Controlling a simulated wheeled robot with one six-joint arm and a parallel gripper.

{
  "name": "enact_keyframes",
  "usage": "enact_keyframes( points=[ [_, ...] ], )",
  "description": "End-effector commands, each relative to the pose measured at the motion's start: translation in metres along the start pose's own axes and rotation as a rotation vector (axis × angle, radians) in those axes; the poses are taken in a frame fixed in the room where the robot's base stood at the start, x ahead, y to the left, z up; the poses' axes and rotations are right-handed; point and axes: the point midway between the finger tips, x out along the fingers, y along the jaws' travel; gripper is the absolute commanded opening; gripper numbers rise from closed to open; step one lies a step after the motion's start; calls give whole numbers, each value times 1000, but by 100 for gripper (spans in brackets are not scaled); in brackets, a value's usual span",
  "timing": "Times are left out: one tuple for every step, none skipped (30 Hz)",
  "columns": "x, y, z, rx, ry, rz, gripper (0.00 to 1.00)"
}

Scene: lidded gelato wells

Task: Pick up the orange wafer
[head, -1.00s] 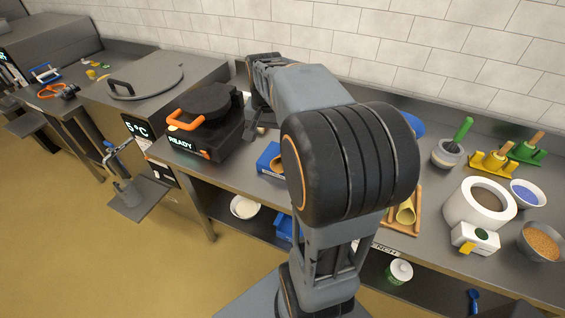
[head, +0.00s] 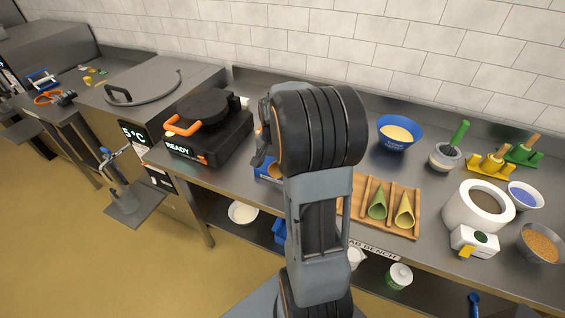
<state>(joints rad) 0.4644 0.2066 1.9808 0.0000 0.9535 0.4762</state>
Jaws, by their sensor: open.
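An orange-tan piece (head: 274,171), which may be the orange wafer, shows in part in a blue holder (head: 262,175) on the bench. My arm covers most of both, so I cannot tell its full shape. My gripper (head: 259,157) is open. It shows only in part at the left of my arm, just above or beside the holder. The arm hides the space between the jaws, and I cannot tell whether they touch anything.
A black waffle iron (head: 207,125) with orange handles stands left of my gripper. To the right are a wooden rack (head: 390,224) with green and yellow cones, a blue bowl (head: 399,133), a mortar (head: 445,155) and a white ring-shaped container (head: 478,206). The tiled wall stands behind.

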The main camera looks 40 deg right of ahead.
Motion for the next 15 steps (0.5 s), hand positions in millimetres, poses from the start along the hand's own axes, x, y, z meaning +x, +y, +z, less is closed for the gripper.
enact_keyframes(
  points=[
    [6,1,3,0,-5,2,82],
    [11,1,4,0,-6,3,82],
    [16,2,5,0,-4,2,82],
    [20,2,6,0,-5,2,82],
    [24,2,6,0,-4,2,82],
    [29,2,5,0,-5,2,82],
    [32,2,5,0,-3,2,82],
    [34,2,5,0,-2,1,82],
    [36,2,5,0,-2,1,82],
    [38,2,5,0,-2,1,82],
    [39,2,5,0,-1,1,82],
    [40,2,5,0,-1,0,82],
    [40,2,5,0,-1,0,82],
    [41,2,5,0,0,0,82],
    [41,2,5,0,0,0,82]
  ],
)
